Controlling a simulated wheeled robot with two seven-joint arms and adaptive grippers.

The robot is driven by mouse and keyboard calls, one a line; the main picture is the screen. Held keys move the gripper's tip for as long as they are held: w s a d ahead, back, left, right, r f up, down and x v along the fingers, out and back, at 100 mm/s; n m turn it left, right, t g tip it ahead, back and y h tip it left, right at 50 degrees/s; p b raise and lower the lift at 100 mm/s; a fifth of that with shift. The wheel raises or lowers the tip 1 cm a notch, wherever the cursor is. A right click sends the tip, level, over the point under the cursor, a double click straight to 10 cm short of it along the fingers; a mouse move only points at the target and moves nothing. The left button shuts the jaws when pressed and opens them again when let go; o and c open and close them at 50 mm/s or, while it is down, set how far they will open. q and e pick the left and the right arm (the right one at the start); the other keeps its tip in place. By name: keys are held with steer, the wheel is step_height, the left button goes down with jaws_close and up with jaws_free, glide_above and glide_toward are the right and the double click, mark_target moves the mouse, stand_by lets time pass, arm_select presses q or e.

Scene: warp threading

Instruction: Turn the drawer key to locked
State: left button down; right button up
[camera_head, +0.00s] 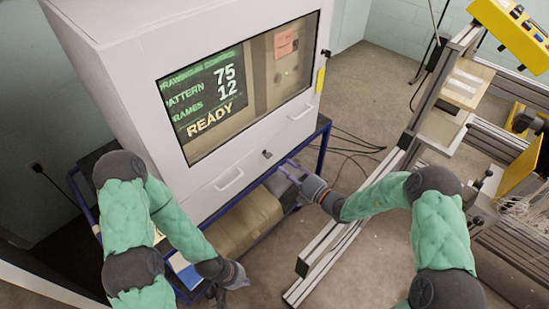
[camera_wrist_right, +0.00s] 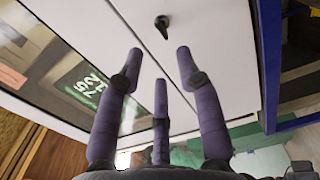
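The small dark drawer key (camera_head: 267,153) sits on the white cabinet's front, between two handles. It also shows near the top of the right wrist view (camera_wrist_right: 162,25), just beyond my fingertips. My right gripper (camera_head: 290,169) is below and right of the key in the head view. Its fingers (camera_wrist_right: 160,62) are spread open with nothing between them, apart from the key. My left gripper (camera_head: 236,282) hangs low, left of the key and away from it; its fingers are too small to read.
The white cabinet (camera_head: 120,60) has a screen (camera_head: 215,95) reading READY and handles (camera_head: 229,179) and (camera_head: 300,113) on its lower front. It stands on a blue frame (camera_head: 322,150). A brown bundle (camera_head: 245,222) lies below. A metal frame with yellow parts (camera_head: 515,35) stands at right.

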mark_target(271, 156)
steer(key=shift+b+x, duration=1.05)
steer(key=shift+x, duration=2.95)
steer(key=shift+d+f, duration=0.1)
jaws_close()
